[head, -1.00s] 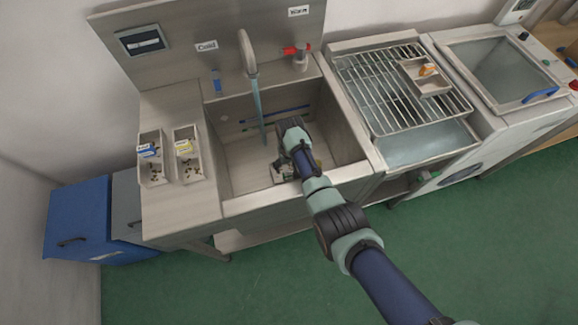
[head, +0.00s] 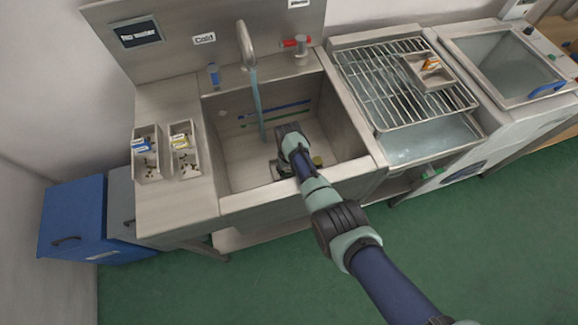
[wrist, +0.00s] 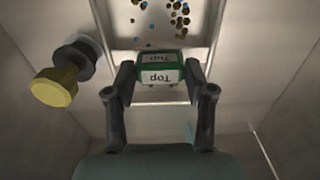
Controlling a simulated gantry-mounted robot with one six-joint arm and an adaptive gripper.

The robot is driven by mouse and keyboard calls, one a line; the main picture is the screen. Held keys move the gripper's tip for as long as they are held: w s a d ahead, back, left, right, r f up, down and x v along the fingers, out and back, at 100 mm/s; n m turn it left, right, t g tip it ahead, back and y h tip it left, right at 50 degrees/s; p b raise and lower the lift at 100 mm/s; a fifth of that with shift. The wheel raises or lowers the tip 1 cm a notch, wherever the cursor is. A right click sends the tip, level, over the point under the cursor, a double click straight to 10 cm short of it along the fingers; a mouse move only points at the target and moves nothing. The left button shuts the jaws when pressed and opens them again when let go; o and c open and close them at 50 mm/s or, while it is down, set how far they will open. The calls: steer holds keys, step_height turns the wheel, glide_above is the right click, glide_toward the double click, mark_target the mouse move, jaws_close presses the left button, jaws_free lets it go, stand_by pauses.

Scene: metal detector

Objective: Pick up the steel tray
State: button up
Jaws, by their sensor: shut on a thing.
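The steel tray (wrist: 205,18) with a green "Top" label (wrist: 160,72) shows at the top of the wrist view, with small dark, brown and blue pieces in it. It is inside the steel sink (head: 240,175). My gripper (wrist: 160,78) is shut on the labelled end of this tray, one finger at each side of the label. In the head view my gripper (head: 288,170) is down in the sink, and my wrist hides most of the tray. I cannot tell whether the tray touches the sink floor.
A yellow-and-dark round fitting (wrist: 62,78) is left of the tray. The tap (head: 246,50) runs water into the sink behind my arm. Two similar trays (head: 146,172) (head: 184,170) stand on the left counter. Another (head: 428,80) is on the wire rack (head: 400,110). Sink walls surround my gripper.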

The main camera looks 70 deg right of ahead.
steer(key=c, duration=0.5)
jaws_close()
steer(key=shift+r, duration=0.15)
